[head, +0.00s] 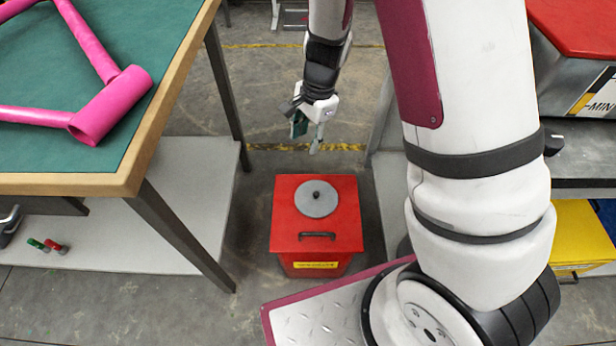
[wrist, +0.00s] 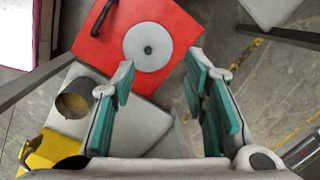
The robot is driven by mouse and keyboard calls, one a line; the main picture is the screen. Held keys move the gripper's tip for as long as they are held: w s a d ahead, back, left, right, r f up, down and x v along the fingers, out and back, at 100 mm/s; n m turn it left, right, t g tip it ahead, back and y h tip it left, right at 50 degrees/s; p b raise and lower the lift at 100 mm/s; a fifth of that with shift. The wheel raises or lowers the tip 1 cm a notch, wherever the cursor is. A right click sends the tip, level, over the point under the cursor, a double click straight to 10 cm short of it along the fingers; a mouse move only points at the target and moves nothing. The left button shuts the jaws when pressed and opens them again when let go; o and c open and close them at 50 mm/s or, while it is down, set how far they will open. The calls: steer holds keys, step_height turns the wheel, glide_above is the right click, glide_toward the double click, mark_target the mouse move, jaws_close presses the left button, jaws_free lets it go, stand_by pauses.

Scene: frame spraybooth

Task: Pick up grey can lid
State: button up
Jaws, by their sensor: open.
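The grey can lid (head: 317,198) is a round grey disc with a dark knob at its centre. It lies on the top of a red box (head: 288,222) on the floor, and also shows in the wrist view (wrist: 146,60) ahead of the fingers. My gripper (head: 306,136) hangs in the air beyond and above the red box in the head view. In the wrist view my gripper (wrist: 163,85) has its two teal-padded fingers wide apart with nothing between them. The lid is apart from the fingers.
The red box has a dark handle (head: 317,236) in front of the lid. A green-topped table (head: 60,160) with a pink frame (head: 108,105) stands at left, with a grey lower shelf (head: 200,200). A yellow bin (head: 580,240) is at right. The floor behind the box is clear.

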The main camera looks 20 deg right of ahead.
steer(key=w+d+f+m+h+b, duration=0.1)
steer(key=d+f+m+h+b, duration=0.15)
steer(key=f, duration=1.15)
steer(key=b, duration=0.4)
glide_above(316, 194)
steer(key=shift+g+y, duration=0.3)
steer(key=shift+y, duration=0.15)
steer(key=f, duration=0.8)
steer(key=shift+w, duration=0.25)
steer(key=shift+s+d+f+b, duration=0.15)
steer(key=shift+f+b, duration=0.7)
steer(key=shift+f, duration=0.65)
steer(key=shift+s+a+f+b, duration=0.1)
steer(key=shift+f+b, duration=0.7)
steer(key=shift+f, duration=0.65)
steer(key=shift+r, duration=0.1)
steer(key=shift+c, duration=0.2)
jaws_close()
